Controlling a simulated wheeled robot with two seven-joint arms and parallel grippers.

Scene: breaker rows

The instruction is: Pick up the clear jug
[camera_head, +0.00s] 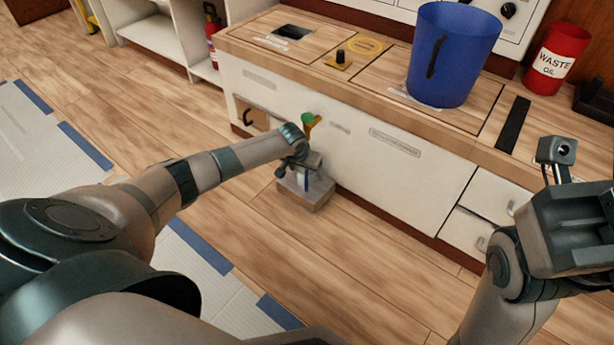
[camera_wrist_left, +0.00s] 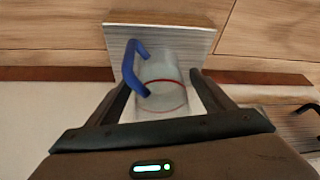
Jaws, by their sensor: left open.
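The clear jug (camera_wrist_left: 165,98) has a blue handle (camera_wrist_left: 130,70) and a red line around it. In the left wrist view it stands between the fingers of my left gripper (camera_wrist_left: 163,82), which is open with one finger on either side. I cannot tell whether the fingers touch it. The jug is on a pale block (camera_wrist_left: 197,42); in the head view this block (camera_head: 305,192) stands on the floor by the cabinet, and my gripper mostly hides the jug. My right gripper (camera_head: 585,235) is at the right edge, partly cut off, its fingers unclear.
A blue bucket (camera_head: 450,60) and a red waste oil can (camera_head: 558,60) stand on the counter (camera_head: 330,62). The white cabinet front (camera_head: 400,180) is close beside the block. A green and yellow tap (camera_head: 310,122) is just above my left gripper. Wooden floor (camera_head: 350,270) is clear in front.

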